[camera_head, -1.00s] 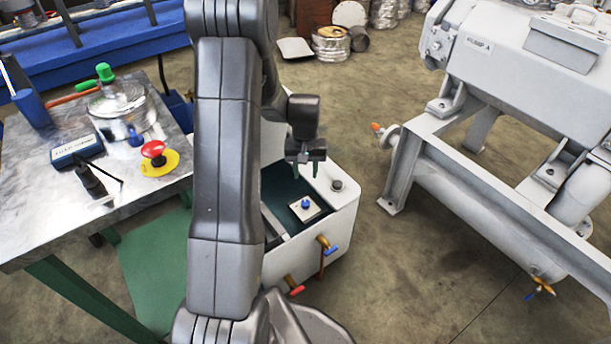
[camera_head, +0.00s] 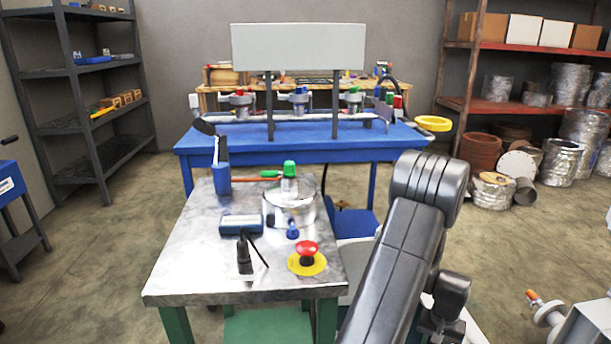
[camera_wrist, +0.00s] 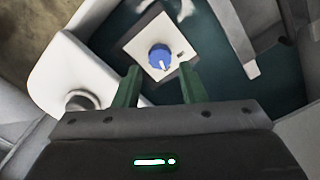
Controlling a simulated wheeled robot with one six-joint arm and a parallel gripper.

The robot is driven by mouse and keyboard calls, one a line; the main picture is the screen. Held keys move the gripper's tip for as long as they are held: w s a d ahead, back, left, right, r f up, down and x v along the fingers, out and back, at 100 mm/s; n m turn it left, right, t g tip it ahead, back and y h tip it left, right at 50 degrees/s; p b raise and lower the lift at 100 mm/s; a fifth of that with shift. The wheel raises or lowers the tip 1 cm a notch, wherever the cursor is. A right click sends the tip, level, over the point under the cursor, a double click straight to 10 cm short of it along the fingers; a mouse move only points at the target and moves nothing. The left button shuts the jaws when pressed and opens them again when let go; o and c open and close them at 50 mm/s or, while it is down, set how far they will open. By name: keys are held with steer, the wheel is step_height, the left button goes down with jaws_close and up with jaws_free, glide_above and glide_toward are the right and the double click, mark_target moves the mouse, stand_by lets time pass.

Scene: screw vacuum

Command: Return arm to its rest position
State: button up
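My arm (camera_head: 395,260) rises from the bottom right of the head view, with its dark upper joint beside the metal worktable. My gripper (camera_wrist: 159,72) is in the wrist view, its two green fingers apart and nothing between them. It hangs over a blue knob (camera_wrist: 159,56) on a white square plate (camera_wrist: 138,44). The plate lies on the dark green inside surface of a white machine (camera_wrist: 62,72). The fingers look apart from the knob, but the height between them is hard to judge. The fingertips do not show in the head view.
The metal worktable (camera_head: 190,275) left of my arm holds a red button on a yellow base (camera_head: 307,256), a glass-like pot (camera_head: 290,208) and a blue box (camera_head: 241,225). A blue bench (camera_head: 230,145) stands behind. Grey machinery (camera_head: 575,325) is at the lower right.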

step_height(320, 180, down, 4)
steer(key=shift+f+b, duration=0.1)
steer(key=shift+b, duration=0.4)
